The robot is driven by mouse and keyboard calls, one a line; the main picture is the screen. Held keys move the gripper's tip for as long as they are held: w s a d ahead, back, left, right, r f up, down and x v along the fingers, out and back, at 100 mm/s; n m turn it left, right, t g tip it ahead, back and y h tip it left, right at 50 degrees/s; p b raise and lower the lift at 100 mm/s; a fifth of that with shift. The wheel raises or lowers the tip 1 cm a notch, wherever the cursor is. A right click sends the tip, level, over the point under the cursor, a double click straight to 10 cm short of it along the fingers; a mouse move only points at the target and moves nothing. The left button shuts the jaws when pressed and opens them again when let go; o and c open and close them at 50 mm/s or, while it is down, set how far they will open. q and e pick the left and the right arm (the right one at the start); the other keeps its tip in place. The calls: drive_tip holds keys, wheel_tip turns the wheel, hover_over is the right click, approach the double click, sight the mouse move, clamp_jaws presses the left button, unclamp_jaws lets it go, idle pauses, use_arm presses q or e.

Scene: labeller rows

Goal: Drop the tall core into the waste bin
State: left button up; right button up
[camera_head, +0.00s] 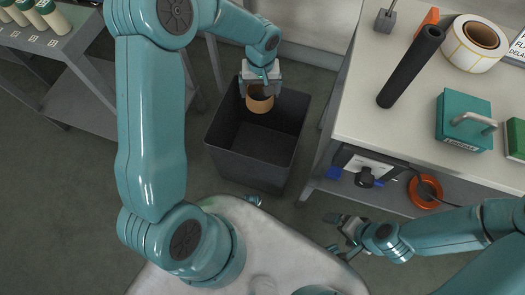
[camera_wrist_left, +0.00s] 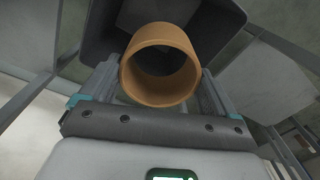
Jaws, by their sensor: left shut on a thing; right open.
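The tall core (camera_head: 260,104) is a brown cardboard tube. My left gripper (camera_head: 260,90) is shut on it and holds it over the mouth of the waste bin. The core also shows in the left wrist view (camera_wrist_left: 160,84), open end toward the camera, between the two fingers (camera_wrist_left: 160,85). The waste bin (camera_head: 240,160) is a dark grey, open-topped box on the floor; in the wrist view its wall (camera_wrist_left: 100,30) shows behind the core. How far the core's lower end is from the bin's rim or inside it, I cannot tell. My right gripper (camera_head: 345,232) is open and empty, low beside the bench.
A bench (camera_head: 365,110) at right carries a black roll (camera_head: 411,66), a label roll (camera_head: 474,43) and a teal block with a handle (camera_head: 465,122). Its lower shelf holds an orange ring (camera_head: 425,190). A grey shelf (camera_head: 90,85) with several bottles stands at left.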

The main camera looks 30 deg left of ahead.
use_arm(q)
wheel_tip(320, 180, down, 12)
drive_tip(key=w+a+n+b, duration=0.1)
drive_tip(key=a+n+b, duration=0.1)
drive_tip(key=b, duration=0.8)
drive_tip(key=shift+a+f, duration=0.15)
drive_tip(key=shift+a, duration=0.2)
use_arm(e)
wheel_tip(320, 180, down, 13)
drive_tip(key=shift+d, duration=0.2)
use_arm(q)
drive_tip(key=o, duration=0.9)
use_arm(e)
drive_tip(key=shift+r, duration=0.1)
use_arm(q)
wheel_tip(320, 180, up, 16)
drive_tip(key=p, duration=0.5)
drive_tip(key=shift+r, duration=0.2)
use_arm(e)
wheel_tip(320, 180, up, 5)
drive_tip(key=shift+s+a+r, duration=0.1)
drive_tip(key=shift+s+a, duration=0.05)
